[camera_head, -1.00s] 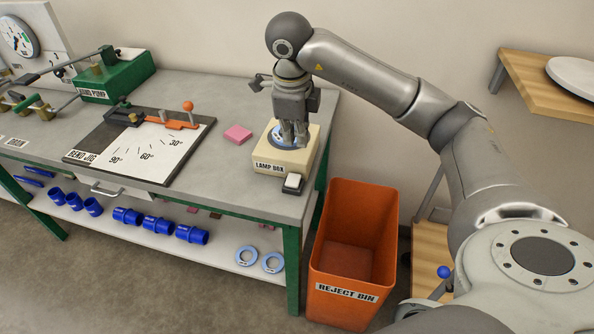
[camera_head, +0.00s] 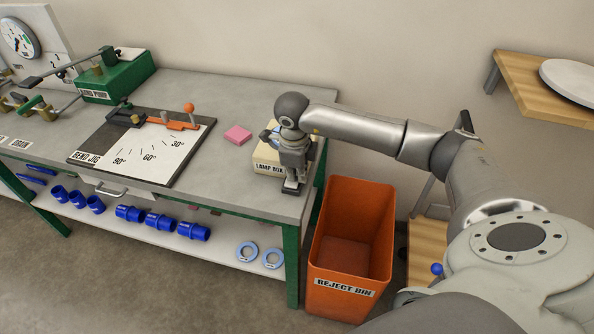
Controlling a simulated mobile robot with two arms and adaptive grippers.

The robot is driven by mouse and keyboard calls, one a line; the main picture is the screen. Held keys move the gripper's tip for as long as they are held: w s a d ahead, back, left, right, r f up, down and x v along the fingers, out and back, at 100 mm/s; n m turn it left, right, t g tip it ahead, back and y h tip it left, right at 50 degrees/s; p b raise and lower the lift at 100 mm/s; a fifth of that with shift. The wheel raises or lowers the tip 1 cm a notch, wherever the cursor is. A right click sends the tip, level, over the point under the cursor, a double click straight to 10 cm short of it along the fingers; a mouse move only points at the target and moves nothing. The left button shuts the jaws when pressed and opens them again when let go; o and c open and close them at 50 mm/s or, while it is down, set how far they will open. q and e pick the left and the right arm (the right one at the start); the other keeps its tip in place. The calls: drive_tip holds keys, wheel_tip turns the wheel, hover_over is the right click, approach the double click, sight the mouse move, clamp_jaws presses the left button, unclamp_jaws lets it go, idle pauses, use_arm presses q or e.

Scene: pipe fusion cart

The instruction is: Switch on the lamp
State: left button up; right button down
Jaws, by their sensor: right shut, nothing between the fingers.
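The lamp box (camera_head: 266,167) is a cream box with a "LAMP BOX" label at the right front corner of the bench. My right gripper (camera_head: 291,189) points down at the front of the box, over the place of its small rocker switch. The fingers are shut with nothing between them. The gripper hides the switch and most of the box top, so I cannot tell whether the fingertips touch the switch or how it is set. A bit of the blue ring on top (camera_head: 275,137) shows behind the gripper. My left gripper is not in view.
An orange reject bin (camera_head: 349,240) stands on the floor right of the bench. A pink block (camera_head: 238,135) lies left of the lamp box. The bend jig (camera_head: 142,150) and green pump (camera_head: 118,80) are further left. A wooden shelf (camera_head: 530,90) is at the right.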

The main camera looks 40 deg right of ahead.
drive_tip(key=shift+f, duration=0.1)
drive_tip(key=shift+w+d+f+g+y+b, duration=0.2)
drive_tip(key=shift+f+g+y+b, duration=0.25)
drive_tip(key=shift+b, duration=0.35)
drive_tip(key=shift+s+r+p, duration=0.2)
drive_tip(key=shift+r+p, duration=0.05)
drive_tip(key=shift+p, duration=0.05)
drive_tip(key=shift+a+f, duration=0.1)
drive_tip(key=shift+s, duration=0.1)
drive_tip(key=shift+s+a+f, duration=0.1)
drive_tip(key=shift+s+a, duration=0.45)
drive_tip(key=shift+a, duration=0.1)
